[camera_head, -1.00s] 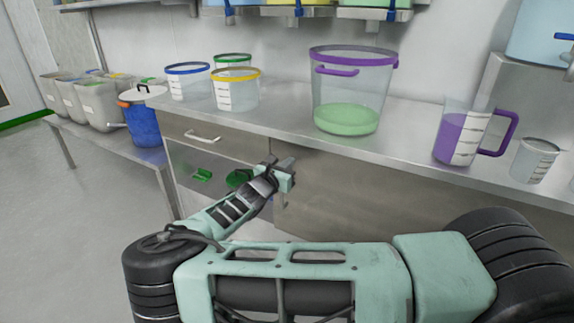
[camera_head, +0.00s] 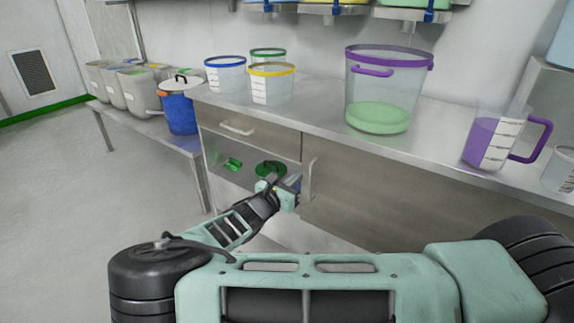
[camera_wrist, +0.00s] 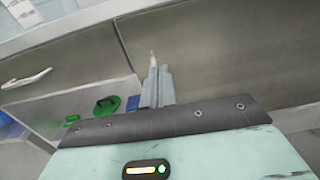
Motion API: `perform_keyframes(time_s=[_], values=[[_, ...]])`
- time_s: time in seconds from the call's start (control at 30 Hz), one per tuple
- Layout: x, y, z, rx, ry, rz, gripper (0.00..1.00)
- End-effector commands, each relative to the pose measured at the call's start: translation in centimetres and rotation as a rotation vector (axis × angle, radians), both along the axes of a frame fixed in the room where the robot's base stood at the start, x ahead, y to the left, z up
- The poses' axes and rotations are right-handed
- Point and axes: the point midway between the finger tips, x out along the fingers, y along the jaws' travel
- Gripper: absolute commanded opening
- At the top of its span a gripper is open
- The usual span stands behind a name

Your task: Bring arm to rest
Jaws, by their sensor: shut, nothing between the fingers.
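My gripper (camera_head: 290,187) is in front of the steel counter's cabinet front, below the counter top, near the door handle (camera_head: 311,179). In the wrist view its fingers (camera_wrist: 158,86) are together with nothing between them, pointing at the cabinet door (camera_wrist: 215,50). Whether the fingertips touch the door cannot be told. My arm is stretched out low across the bottom of the head view.
The counter (camera_head: 315,107) bears a purple-rimmed bucket (camera_head: 384,92) of green stuff, a purple jug (camera_head: 493,142) and small tubs (camera_head: 272,85). Green items (camera_head: 232,164) lie in an open space under the drawer. A blue pot (camera_head: 180,110) stands on the left bench. Floor at left is clear.

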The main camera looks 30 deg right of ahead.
Motion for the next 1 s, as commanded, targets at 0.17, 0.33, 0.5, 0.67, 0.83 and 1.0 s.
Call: perform_keyframes(time_s=[0.17, 0.33, 0.5, 0.67, 0.83, 1.0], values=[[-0.1, 0.2, 0.0, 0.0, 0.0, -0.001, 0.0], [-1.9, -0.8, -1.0, 0.101, -0.009, -0.074, 0.0], [-7.2, -1.1, -3.6, 0.383, -0.04, -0.281, 0.0], [-12.6, 1.5, -4.8, 0.662, -0.073, -0.488, 0.0], [-17.4, 6.2, -3.6, 0.925, -0.106, -0.681, 0.0], [-21.4, 11.1, -0.1, 1.157, -0.138, -0.84, 0.0]])
